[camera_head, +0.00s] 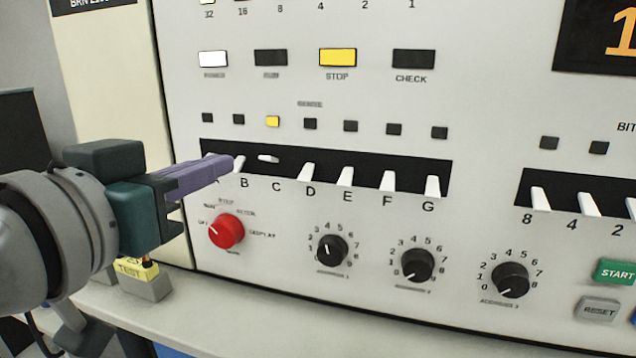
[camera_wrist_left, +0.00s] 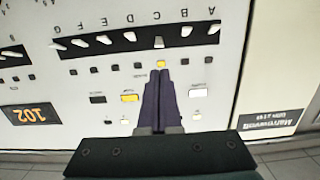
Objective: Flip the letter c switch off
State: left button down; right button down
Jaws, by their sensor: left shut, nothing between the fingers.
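The letter C switch (camera_head: 268,158) is a white lever in the black slot strip (camera_head: 350,172). It is up, unlike levers B and D to G, which point down. The lamp above C (camera_head: 272,121) is lit yellow. My left gripper (camera_head: 231,163) is shut and empty, its purple fingers passing in front of switch A and just left of C in the head view. In the upside-down left wrist view the fingertips (camera_wrist_left: 160,72) are in line with the C lever (camera_wrist_left: 159,43), overlapping the panel by the yellow lamp. Contact cannot be told. My right gripper is not in view.
Levers B (camera_head: 240,163) and D (camera_head: 309,172) flank C closely. A red knob (camera_head: 226,231) and black dials (camera_head: 332,250) sit below. A second switch strip (camera_head: 595,203) is at right.

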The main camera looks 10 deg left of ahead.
pick_arm(q)
jog(key=shift+w, duration=0.1)
dwell(0.3)
jog(key=p, duration=0.1)
send_near(274, 142)
jog(key=w, duration=0.5)
jog(key=shift+w+d+f, duration=0.2)
jog(key=shift+w+f, duration=0.05)
